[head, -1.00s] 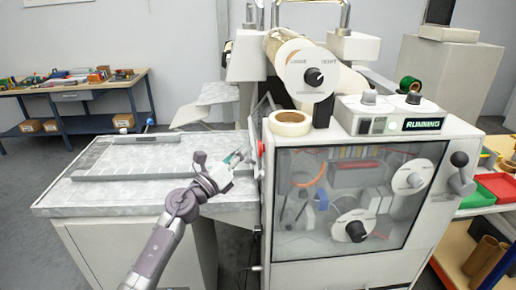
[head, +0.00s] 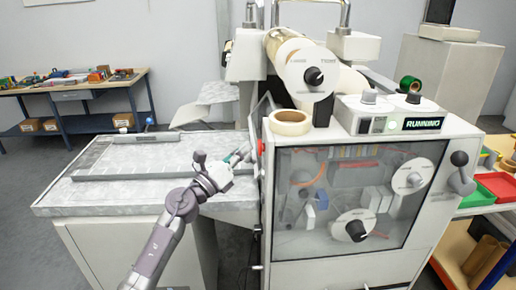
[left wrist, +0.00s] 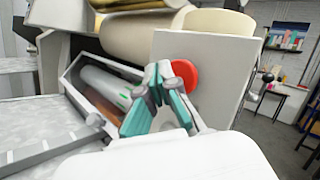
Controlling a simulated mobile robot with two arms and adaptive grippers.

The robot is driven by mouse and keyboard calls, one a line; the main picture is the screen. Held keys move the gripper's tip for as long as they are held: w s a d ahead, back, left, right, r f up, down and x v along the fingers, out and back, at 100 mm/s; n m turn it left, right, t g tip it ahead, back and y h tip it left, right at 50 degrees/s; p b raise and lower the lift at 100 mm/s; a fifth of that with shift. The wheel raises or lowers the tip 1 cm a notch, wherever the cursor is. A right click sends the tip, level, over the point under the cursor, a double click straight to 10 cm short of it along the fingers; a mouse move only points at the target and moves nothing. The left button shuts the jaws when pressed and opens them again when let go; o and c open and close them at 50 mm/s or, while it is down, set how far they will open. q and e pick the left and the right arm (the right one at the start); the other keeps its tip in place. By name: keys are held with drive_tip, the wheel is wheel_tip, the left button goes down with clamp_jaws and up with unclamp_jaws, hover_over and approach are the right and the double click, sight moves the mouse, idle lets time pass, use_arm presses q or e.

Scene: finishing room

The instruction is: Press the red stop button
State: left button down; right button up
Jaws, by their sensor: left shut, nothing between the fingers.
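The red stop button (head: 261,147) is on the left side of the white machine (head: 258,190), small in the head view. In the left wrist view the round red button (left wrist: 186,75) sits on a pale panel, its left part hidden behind my fingers. My left gripper (head: 245,153) is shut and empty, its fingertips just left of the button. In the left wrist view its teal-sided fingers (left wrist: 158,74) overlap the button's left edge; I cannot tell whether they touch it. The machine's display (head: 422,123) reads RUNNING. My right gripper is not in view.
A flat grey feed table (head: 120,195) lies under my left arm. A roller (left wrist: 105,84) in an open frame is left of my fingers. A tape roll (head: 290,122) rests on the machine top. A workbench (head: 70,88) stands at the back left.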

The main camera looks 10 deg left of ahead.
use_arm(q)
drive_tip(key=shift+d, duration=0.2)
drive_tip(key=shift+w+d, duration=0.1)
drive_tip(key=shift+d, duration=0.15)
drive_tip(key=shift+w+d, duration=0.1)
drive_tip(key=shift+d, duration=0.3)
idle(0.8)
idle(0.3)
drive_tip(key=shift+s+a, duration=0.2)
drive_tip(key=shift+a, duration=0.6)
drive_tip(key=a, duration=0.2)
drive_tip(key=s+a+b, duration=0.1)
drive_tip(key=a, duration=0.1)
drive_tip(key=shift+s+a, duration=0.2)
drive_tip(key=shift+a, duration=0.2)
